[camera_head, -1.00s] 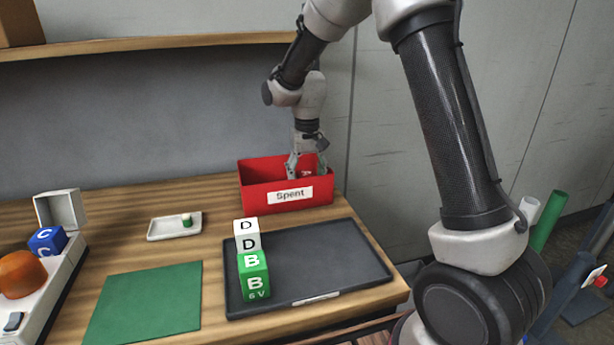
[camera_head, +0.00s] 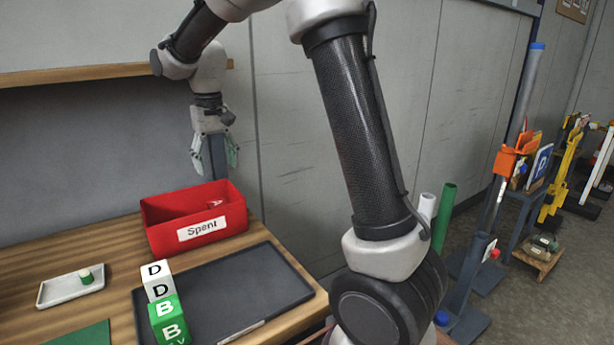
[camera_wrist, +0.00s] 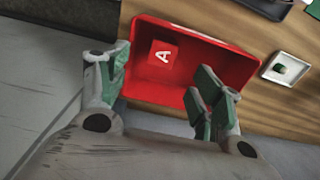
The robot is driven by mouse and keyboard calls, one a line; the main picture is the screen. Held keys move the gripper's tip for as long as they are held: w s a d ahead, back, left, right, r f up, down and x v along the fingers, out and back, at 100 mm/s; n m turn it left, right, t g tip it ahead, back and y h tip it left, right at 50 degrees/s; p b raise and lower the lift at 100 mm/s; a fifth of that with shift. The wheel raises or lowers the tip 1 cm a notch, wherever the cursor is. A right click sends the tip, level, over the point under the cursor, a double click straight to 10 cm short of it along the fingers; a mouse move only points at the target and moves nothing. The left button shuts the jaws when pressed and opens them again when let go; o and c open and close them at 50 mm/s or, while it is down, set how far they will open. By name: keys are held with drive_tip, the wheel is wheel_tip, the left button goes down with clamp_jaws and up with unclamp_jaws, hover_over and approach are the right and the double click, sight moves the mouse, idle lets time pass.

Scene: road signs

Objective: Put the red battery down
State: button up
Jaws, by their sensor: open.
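The red battery (camera_wrist: 165,56), a block marked with a white A, lies inside the red bin (camera_wrist: 213,40). In the head view the battery (camera_head: 215,203) shows just above the rim of the bin (camera_head: 160,236), whose front label reads "Spent". The bin stands on the wooden table. My gripper (camera_head: 215,166) is open and empty, raised above the bin and apart from it. In the wrist view the open fingers of my gripper (camera_wrist: 160,88) stand wide apart, with the battery seen between and beyond them.
A black tray (camera_head: 250,290) lies in front of the bin. A small dish (camera_head: 55,290) with a green item is at left. Sign posts stand at right.

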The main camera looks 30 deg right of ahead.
drive_tip(key=s+d+r+t, duration=0.1)
drive_tip(key=s+d+r, duration=0.1)
drive_tip(key=s+d, duration=0.35)
drive_tip(key=s+d+r+t, duration=0.1)
drive_tip(key=s+d+r, duration=0.1)
drive_tip(key=s, duration=0.7)
drive_tip(key=s+d+r+t, duration=0.15)
drive_tip(key=s+d, duration=0.25)
drive_tip(key=s, duration=0.4)
drive_tip(key=s+d+f, duration=0.2)
drive_tip(key=s, duration=0.5)
drive_tip(key=shift+s+d+f+t, duration=0.25)
drive_tip(key=shift+s+f+t, duration=0.05)
drive_tip(key=shift+t, duration=0.05)
drive_tip(key=shift+o, duration=0.4)
drive_tip(key=shift+f, duration=0.1)
